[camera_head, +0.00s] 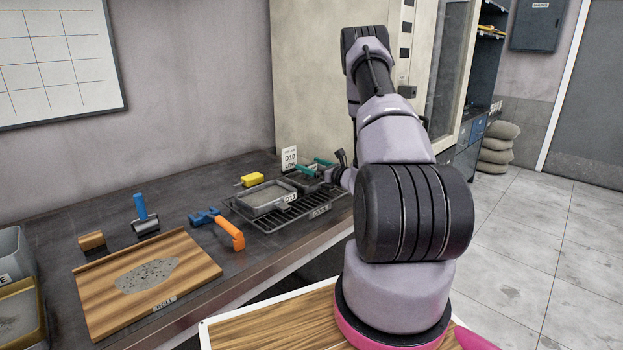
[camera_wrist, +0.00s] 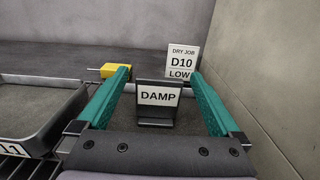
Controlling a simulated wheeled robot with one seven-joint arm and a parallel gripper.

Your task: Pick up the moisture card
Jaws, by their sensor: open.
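The moisture card is most likely the small card reading DAMP (camera_wrist: 159,96), in a black holder standing upright in the wrist view. My gripper (camera_wrist: 161,73) is open, with one teal finger on each side of this card and a gap on both sides. In the head view my gripper (camera_head: 310,167) is at the far right end of the bench, and the card cannot be clearly made out there. A white sign reading DRY JOB D10 LOW (camera_wrist: 182,61) stands behind the card; it also shows in the head view (camera_head: 290,158).
A grey metal tray (camera_head: 265,209) tagged D11 sits on a black wire rack (camera_head: 292,215) left of my gripper. A yellow block (camera_head: 252,180) lies behind it. A wall (camera_wrist: 262,75) rises close on the right in the wrist view. An orange-handled tool (camera_head: 230,234) and wooden board (camera_head: 205,262) are farther left.

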